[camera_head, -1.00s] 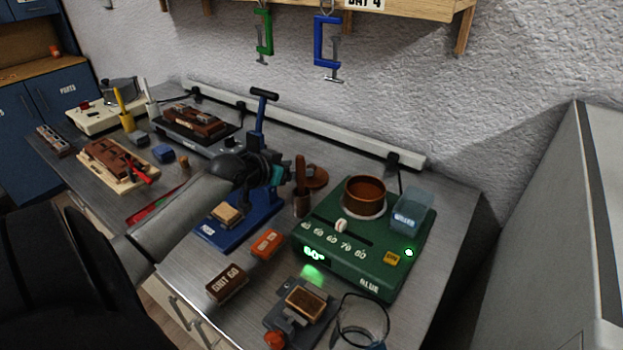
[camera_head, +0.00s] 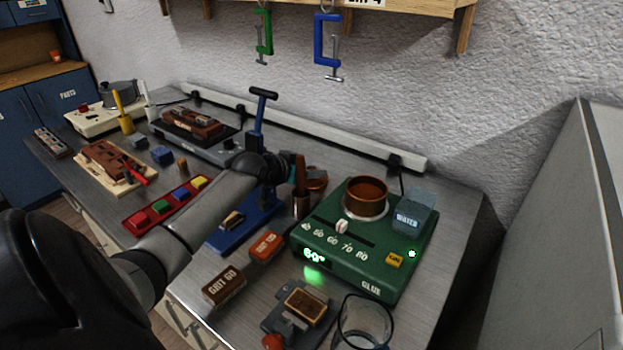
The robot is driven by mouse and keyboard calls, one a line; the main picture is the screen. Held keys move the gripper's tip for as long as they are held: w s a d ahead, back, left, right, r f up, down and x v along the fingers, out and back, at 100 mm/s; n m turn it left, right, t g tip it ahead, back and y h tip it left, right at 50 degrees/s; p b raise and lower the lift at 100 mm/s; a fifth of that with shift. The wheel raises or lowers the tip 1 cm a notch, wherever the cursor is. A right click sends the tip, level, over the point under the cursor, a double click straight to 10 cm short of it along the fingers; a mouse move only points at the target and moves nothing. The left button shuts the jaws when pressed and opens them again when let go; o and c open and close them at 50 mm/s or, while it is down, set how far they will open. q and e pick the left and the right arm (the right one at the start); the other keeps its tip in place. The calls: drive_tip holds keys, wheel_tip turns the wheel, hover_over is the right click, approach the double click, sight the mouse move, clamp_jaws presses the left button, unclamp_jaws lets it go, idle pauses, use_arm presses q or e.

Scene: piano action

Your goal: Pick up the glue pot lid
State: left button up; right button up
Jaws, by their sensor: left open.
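The pot is open and brown and sits on the green glue heater (camera_head: 350,256). My right gripper is not in view.
A blue press (camera_head: 255,222) is under my left wrist. A water container (camera_head: 407,216) stands at the heater's right, and a glass beaker (camera_head: 361,325) is at the front. A white rail (camera_head: 330,142) runs along the wall.

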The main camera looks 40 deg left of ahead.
use_arm(q)
clamp_jaws()
idle(0.4)
idle(0.4)
